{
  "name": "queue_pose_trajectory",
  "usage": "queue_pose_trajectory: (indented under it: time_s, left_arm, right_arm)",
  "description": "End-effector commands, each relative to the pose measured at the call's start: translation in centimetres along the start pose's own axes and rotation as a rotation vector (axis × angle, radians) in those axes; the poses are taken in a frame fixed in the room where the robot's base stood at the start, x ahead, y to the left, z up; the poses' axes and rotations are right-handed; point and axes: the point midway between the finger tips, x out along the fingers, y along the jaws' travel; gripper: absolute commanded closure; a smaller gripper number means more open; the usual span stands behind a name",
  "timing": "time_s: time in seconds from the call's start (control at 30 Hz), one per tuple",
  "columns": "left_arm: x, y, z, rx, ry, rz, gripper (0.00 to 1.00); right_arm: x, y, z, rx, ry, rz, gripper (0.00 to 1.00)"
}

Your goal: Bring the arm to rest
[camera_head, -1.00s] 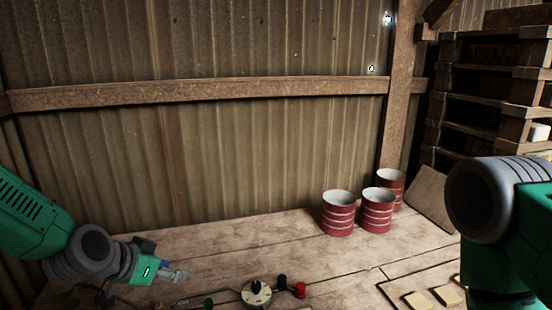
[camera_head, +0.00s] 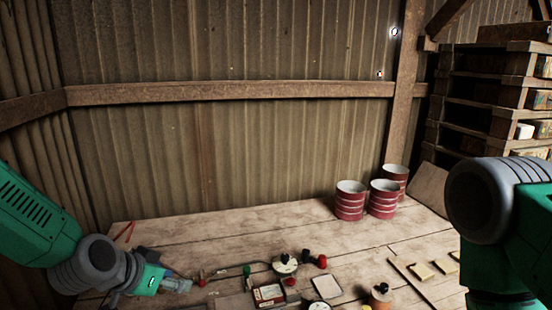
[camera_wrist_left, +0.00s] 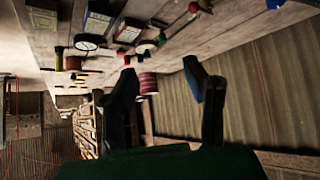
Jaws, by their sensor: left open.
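My left arm comes in from the left in the head view. Its gripper (camera_head: 178,285) is held over the near left part of the wooden table (camera_head: 215,228). In the left wrist view the two dark fingers of that gripper (camera_wrist_left: 161,74) stand wide apart, with nothing between them. My right arm shows at the right edge of the head view, but its gripper is out of the picture.
Three red drums (camera_head: 382,198) stand at the table's back right. A round dial device (camera_head: 285,264), a framed box (camera_head: 269,294) and a board with yellowish tiles (camera_head: 423,271) lie along the near side. The back left of the table is mostly clear.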

Motion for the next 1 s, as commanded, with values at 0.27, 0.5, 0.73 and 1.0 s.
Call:
queue_pose_trajectory:
  time_s: [0.27, 0.5, 0.73, 1.0]
  left_arm:
    - [1.4, 1.1, 6.5, -0.081, -0.109, 0.001, 0.59]
    - [1.4, 2.7, 15.9, -0.196, -0.259, -0.009, 0.59]
    - [-0.9, 6.2, 28.5, -0.347, -0.497, -0.076, 0.59]
    - [-7.0, 9.6, 39.4, -0.48, -0.721, -0.195, 0.59]
  right_arm:
    - [0.0, 0.1, -0.1, 0.001, 0.002, 0.001, 1.0]
    - [0.0, 0.0, -0.1, 0.001, 0.001, 0.001, 1.0]
    - [0.0, 0.0, -0.1, 0.0, 0.001, 0.0, 1.0]
    - [0.0, 0.0, -0.1, 0.0, 0.002, 0.0, 1.0]
